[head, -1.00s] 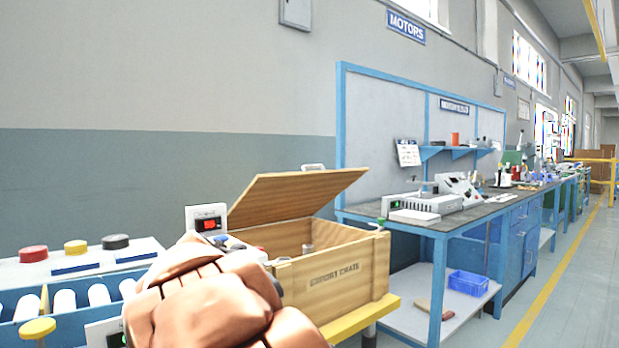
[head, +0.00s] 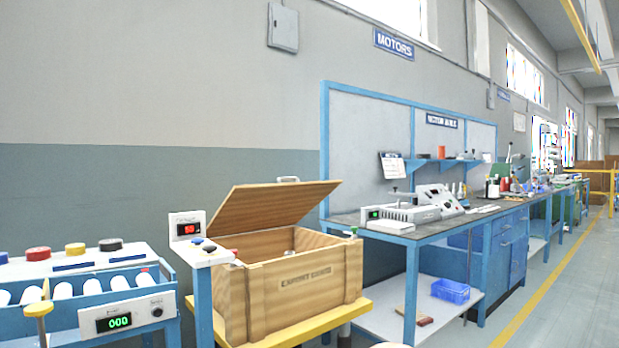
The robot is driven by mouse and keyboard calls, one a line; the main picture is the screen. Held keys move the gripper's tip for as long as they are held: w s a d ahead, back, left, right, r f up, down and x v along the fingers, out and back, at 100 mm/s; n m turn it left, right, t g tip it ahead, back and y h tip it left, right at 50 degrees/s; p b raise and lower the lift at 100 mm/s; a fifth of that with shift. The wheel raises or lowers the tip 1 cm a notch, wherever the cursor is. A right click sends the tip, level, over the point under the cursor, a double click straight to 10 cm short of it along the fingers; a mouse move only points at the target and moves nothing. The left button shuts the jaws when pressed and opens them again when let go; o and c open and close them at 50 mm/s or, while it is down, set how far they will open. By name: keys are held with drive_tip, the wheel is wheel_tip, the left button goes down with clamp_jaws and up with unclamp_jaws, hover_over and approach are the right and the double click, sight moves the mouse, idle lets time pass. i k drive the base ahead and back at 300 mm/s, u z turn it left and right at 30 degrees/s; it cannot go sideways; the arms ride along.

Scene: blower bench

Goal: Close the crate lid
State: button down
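The wooden crate (head: 304,283) stands on a yellow-edged stand in the head view, left of centre, with dark lettering on its front. Its wooden lid (head: 268,213) is raised and tilted, open over the crate's back, with a light handle (head: 288,180) at its upper edge. The crate's inside shows partly; I cannot make out any contents. My gripper is not in view.
A post with a red-display box (head: 188,226) stands close to the crate's left front. Left of it is a blue roller conveyor with a green-display panel (head: 127,316). A blue workbench (head: 404,236) stands to the right. Open floor (head: 480,335) lies at the lower right.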

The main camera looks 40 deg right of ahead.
sight(246, 208)
drive_tip(key=u, duration=0.05)
drive_tip(key=k, duration=0.7)
drive_tip(key=z, duration=1.1)
drive_tip(key=i, duration=1.4)
drive_tip(key=u, duration=0.15)
